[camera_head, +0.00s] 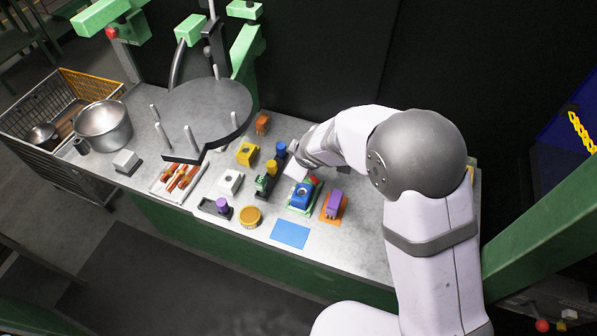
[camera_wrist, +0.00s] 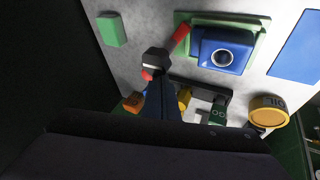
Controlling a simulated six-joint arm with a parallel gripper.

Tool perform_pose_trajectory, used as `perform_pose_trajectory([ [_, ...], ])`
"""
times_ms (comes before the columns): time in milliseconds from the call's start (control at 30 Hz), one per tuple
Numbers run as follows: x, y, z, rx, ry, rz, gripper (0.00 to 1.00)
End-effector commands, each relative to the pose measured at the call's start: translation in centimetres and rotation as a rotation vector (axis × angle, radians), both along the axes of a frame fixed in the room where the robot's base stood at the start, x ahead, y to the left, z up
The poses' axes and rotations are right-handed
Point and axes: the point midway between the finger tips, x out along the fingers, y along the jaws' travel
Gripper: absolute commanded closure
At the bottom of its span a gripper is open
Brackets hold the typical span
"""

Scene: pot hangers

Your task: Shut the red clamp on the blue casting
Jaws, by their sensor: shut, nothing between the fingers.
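The blue casting (camera_head: 301,197) sits on a green base; in the wrist view the casting (camera_wrist: 229,48) shows a round hole facing up. The red clamp (camera_head: 314,180) is a small red bar at the base's back edge. In the wrist view the red clamp (camera_wrist: 180,38) slants out beside the casting, apart from its top. My gripper (camera_wrist: 156,64) is shut and empty, with its dark tips close to the clamp's outer end; I cannot tell whether they touch. In the head view my wrist hides part of this area.
A green block (camera_wrist: 112,30) stands beyond the clamp. Purple part on orange base (camera_head: 333,206), blue mat (camera_head: 290,234) and yellow tin (camera_head: 250,217) lie around the casting. Several small blocks and posts crowd the left. Bare bench shows in front right.

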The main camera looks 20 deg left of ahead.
Motion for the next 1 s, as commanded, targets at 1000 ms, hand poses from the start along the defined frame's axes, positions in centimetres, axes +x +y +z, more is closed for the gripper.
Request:
perform_pose_trajectory([
  [1000,2.7,-0.6,-0.1,0.003,0.002,-0.795,1.00],
])
